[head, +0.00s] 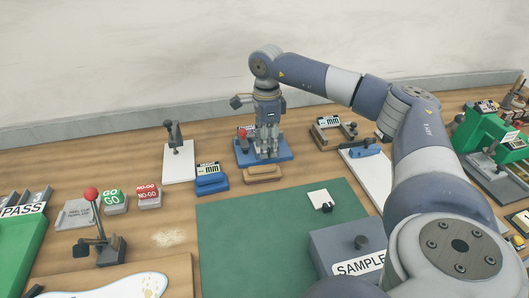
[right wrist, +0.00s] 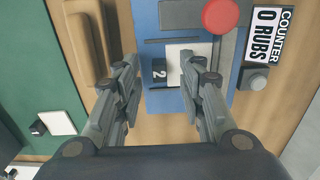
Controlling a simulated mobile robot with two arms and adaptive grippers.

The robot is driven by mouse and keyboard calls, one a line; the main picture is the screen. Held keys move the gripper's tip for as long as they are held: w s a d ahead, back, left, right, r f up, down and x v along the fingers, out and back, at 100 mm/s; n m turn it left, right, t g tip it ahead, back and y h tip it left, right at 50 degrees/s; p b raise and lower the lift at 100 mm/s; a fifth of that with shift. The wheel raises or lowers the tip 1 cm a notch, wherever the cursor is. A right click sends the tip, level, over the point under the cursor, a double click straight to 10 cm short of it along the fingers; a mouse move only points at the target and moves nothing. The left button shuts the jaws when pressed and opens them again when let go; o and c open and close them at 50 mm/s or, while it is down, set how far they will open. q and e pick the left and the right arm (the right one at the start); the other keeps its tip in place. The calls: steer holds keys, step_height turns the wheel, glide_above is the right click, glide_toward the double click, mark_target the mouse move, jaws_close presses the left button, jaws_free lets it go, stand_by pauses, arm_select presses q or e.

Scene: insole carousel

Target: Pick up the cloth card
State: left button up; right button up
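My right gripper (head: 268,153) is over the blue-based rub device (head: 278,153) at the back middle. In the right wrist view it is open, with its two fingertips (right wrist: 165,72) apart. Between them a white card (right wrist: 174,52) with a black tab (right wrist: 159,72) marked 2 lies on the blue base (right wrist: 165,103); I cannot tell whether either finger touches it. Another white square card (head: 317,197) with a black knob lies on the green mat (head: 240,235); it also shows in the right wrist view (right wrist: 59,117). Which one is the cloth card is not labelled. My left gripper is not in view.
The device has a red knob (right wrist: 221,16) and a counter reading 0 RUBS (right wrist: 268,35) close by the fingers. A SAMPLE box (head: 335,243) stands on the mat; much of the mat is clear.

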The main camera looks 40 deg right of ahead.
steer(key=shift+f, duration=0.45)
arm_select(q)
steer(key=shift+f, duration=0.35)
arm_select(e)
steer(key=shift+r, duration=0.1)
steer(key=shift+c, duration=0.3)
jaws_close()
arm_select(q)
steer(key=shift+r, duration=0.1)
arm_select(e)
steer(key=shift+r, duration=0.1)
